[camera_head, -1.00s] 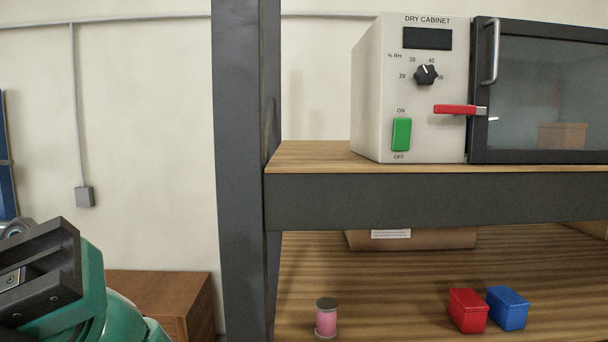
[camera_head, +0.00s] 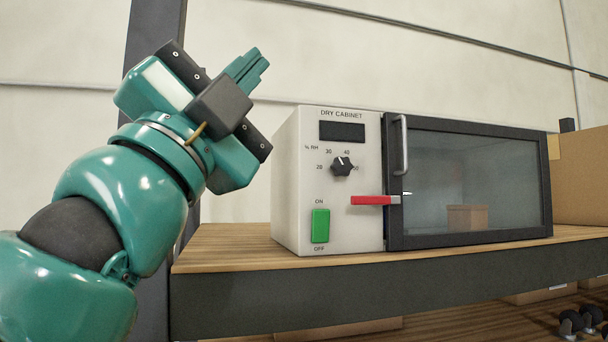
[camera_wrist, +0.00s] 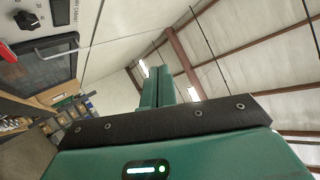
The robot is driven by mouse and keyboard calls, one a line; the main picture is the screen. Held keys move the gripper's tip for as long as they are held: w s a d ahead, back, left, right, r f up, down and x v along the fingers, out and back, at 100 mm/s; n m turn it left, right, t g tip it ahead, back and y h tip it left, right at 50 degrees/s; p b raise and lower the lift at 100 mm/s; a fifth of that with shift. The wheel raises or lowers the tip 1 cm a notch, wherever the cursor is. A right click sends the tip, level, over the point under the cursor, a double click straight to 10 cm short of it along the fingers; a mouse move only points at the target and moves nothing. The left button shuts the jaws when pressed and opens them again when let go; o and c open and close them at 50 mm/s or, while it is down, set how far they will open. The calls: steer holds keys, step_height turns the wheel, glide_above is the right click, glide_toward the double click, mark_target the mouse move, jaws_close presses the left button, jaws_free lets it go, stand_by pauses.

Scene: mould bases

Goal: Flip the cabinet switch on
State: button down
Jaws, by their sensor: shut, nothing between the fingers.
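The dry cabinet (camera_head: 285,180) stands on the wooden shelf, with a pale front panel and a dark-framed glass door. Its green rocker switch (camera_head: 320,226) sits low on the panel between the ON and OFF labels. Which way it is tipped is too small to tell. My gripper (camera_head: 254,66) is raised to the upper left of the cabinet, apart from it, with its fingers shut together and empty. In the wrist view the shut fingers (camera_wrist: 158,88) point up toward the ceiling, and part of the cabinet panel (camera_wrist: 12,20) shows at upper left. The switch is not visible there.
A red latch handle (camera_head: 371,200) sticks out near the door's left edge, right of the switch. A black knob (camera_head: 341,167) is above the switch. A grey post (camera_head: 152,30) stands behind my arm. A cardboard box (camera_head: 580,180) is right of the cabinet.

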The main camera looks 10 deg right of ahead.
steer(key=w+d+f+m+g+y, duration=0.1)
steer(key=w+d+f+g+y, duration=0.1)
steer(key=f, duration=0.6)
steer(key=w+d+f+m+g+y, duration=0.2)
steer(key=w+d+f+y, duration=0.3)
steer(key=w+f, duration=0.2)
steer(key=shift+f+g+y, duration=0.4)
steer(key=shift+r, duration=0.1)
steer(key=p, duration=0.7)
glide_toward(322, 214)
steer(key=w+d, duration=0.1)
steer(key=d, duration=0.1)
steer(key=w+d, duration=0.1)
steer(key=w+d+r, duration=0.1)
steer(key=d, duration=0.1)
steer(key=shift+w+d+r, duration=0.15)
steer(key=shift+d, duration=0.25)
steer(key=shift+w, duration=0.5)
